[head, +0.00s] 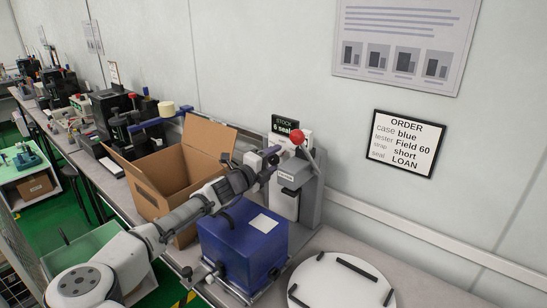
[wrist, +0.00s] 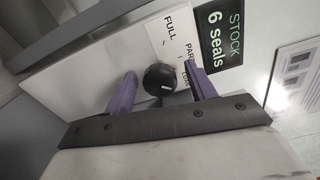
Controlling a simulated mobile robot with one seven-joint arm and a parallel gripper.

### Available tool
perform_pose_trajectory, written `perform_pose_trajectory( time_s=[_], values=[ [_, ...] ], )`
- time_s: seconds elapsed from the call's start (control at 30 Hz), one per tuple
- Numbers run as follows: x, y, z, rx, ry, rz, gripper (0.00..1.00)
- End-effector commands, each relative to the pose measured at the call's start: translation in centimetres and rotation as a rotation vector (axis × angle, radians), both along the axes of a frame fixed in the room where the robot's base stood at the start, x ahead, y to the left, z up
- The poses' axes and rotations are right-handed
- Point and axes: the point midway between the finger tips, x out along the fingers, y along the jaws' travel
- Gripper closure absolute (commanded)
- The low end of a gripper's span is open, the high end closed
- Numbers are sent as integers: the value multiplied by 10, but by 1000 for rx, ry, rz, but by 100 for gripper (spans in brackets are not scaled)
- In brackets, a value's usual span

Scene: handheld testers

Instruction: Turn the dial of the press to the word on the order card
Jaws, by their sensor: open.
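The order card (head: 405,143) on the wall reads case blue, tester Field 60, strap short, seal LOAN. The grey press (head: 308,185) with a red-knobbed lever stands on the bench against the wall. Its black round dial (wrist: 159,80) has a small white mark on its lower right part. A white label (wrist: 172,42) beside it reads FULL, PART and a partly covered word that looks like LOAN. My gripper (wrist: 160,72) is open, its purple fingers on either side of the dial. I cannot tell whether they touch it. In the head view my gripper (head: 272,158) is at the press's upper front.
A blue case (head: 240,245) stands in front of the press, under my arm. An open cardboard box (head: 150,190) is to its left. A round white plate (head: 325,285) with black strips lies at the front right.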

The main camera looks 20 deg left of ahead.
Motion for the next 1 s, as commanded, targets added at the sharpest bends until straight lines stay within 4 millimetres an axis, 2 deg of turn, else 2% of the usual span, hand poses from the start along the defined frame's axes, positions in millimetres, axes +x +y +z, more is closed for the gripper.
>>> perform_pose_trajectory(
  time_s=[0.33,0.67,0.83,1.0],
  values=[
    [5,-2,-1,1,0,0,44],
    [4,-2,0,1,0,0,88],
    [4,-2,-2,24,-10,0,89],
    [5,-2,-5,139,-51,0,89]
  ],
)
